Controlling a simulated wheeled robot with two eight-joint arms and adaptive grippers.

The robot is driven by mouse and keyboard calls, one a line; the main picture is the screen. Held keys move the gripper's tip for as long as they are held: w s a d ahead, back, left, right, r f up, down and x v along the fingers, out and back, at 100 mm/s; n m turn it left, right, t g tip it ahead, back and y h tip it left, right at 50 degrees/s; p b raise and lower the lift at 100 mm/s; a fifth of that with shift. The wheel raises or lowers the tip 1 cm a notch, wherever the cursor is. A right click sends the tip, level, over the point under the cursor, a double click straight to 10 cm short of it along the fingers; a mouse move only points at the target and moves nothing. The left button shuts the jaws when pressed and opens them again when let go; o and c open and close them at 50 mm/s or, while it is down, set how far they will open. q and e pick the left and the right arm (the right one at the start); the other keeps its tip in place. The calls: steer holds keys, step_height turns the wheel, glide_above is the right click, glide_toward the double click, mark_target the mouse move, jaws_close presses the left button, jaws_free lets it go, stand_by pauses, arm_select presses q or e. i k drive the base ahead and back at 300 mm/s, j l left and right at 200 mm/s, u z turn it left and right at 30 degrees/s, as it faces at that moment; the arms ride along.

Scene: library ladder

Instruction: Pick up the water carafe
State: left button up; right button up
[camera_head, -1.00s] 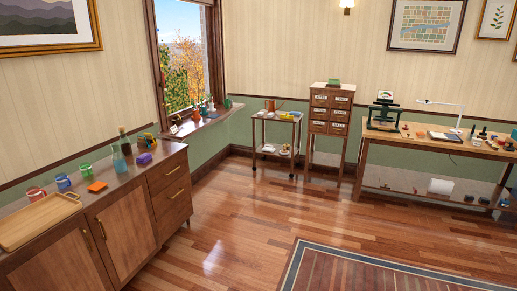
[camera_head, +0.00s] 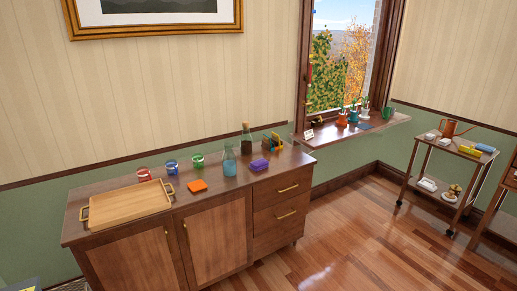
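A clear bluish glass carafe (camera_head: 229,162) stands upright on the wooden sideboard (camera_head: 215,200), right of the middle of its top. A darker, narrow-necked bottle (camera_head: 246,140) stands just behind it to the right. A purple item (camera_head: 259,165) lies close to the carafe's right. Neither of my grippers is in view.
A cart (camera_head: 446,165) stands right. Floor before the sideboard is clear.

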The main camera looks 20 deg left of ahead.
mark_target(228, 160)
steer(key=i+j+u, duration=0.1)
steer(key=i+u, duration=0.5)
steer(key=u, duration=0.2)
steer(key=i+u, duration=0.4)
steer(key=k, duration=0.05)
